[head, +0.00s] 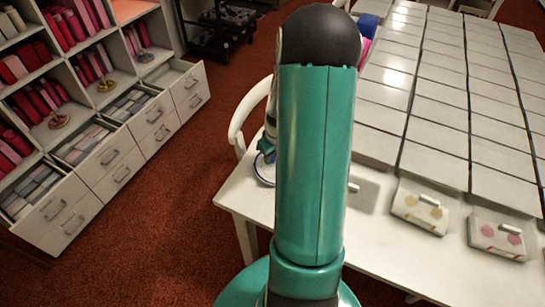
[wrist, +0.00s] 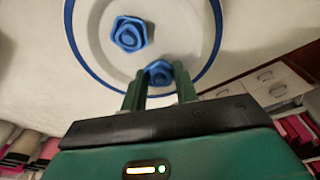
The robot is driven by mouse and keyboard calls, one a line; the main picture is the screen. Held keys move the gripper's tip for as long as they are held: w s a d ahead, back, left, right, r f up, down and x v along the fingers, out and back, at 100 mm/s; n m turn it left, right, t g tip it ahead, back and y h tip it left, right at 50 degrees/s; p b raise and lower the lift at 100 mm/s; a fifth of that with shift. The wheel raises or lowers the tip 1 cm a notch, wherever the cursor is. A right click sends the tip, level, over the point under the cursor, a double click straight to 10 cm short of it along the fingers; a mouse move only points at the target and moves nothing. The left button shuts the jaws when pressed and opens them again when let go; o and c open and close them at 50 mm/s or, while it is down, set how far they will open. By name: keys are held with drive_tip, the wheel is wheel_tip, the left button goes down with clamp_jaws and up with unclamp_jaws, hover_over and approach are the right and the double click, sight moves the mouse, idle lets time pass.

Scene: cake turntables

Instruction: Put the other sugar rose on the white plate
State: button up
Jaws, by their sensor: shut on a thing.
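The white plate with a blue rim (wrist: 90,45) fills the upper part of the wrist view. One blue sugar rose (wrist: 130,33) lies on it, apart from my fingers. My gripper (wrist: 159,82) is shut on a second blue sugar rose (wrist: 158,71), which is over the plate's near part. I cannot tell whether this held rose touches the plate. In the head view, the plate (head: 262,178) shows at the table's left edge, partly hidden by my arm, and the roses cannot be made out there.
The white table (head: 240,200) extends right, with rows of pale flat boxes (head: 440,110) on it. Two decorated boxes (head: 420,207) (head: 497,236) lie near its front edge. A white chair (head: 245,115) stands at its left. Shelves and open drawers (head: 85,145) line the left side.

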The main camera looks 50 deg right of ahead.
drive_tip(key=shift+f, duration=0.55)
drive_tip(key=shift+f, duration=0.15)
drive_tip(key=o, duration=0.6)
drive_tip(key=shift+o, duration=0.2)
wheel_tip(320, 180, up, 12)
drive_tip(key=s, duration=0.2)
drive_tip(key=w+a+r+t+h, duration=0.1)
drive_tip(key=w+a+r, duration=0.1)
drive_tip(key=a+r, duration=1.3)
drive_tip(key=s+a+r+t, duration=0.1)
drive_tip(key=s+a, duration=0.3)
drive_tip(key=a, duration=0.4)
drive_tip(key=s+a+r+n+t+y, duration=0.1)
drive_tip(key=s+a+r, duration=0.2)
drive_tip(key=a, duration=0.6)
drive_tip(key=shift+s+r+t, duration=0.3)
drive_tip(key=shift+s+t, duration=0.1)
drive_tip(key=shift+s, duration=0.8)
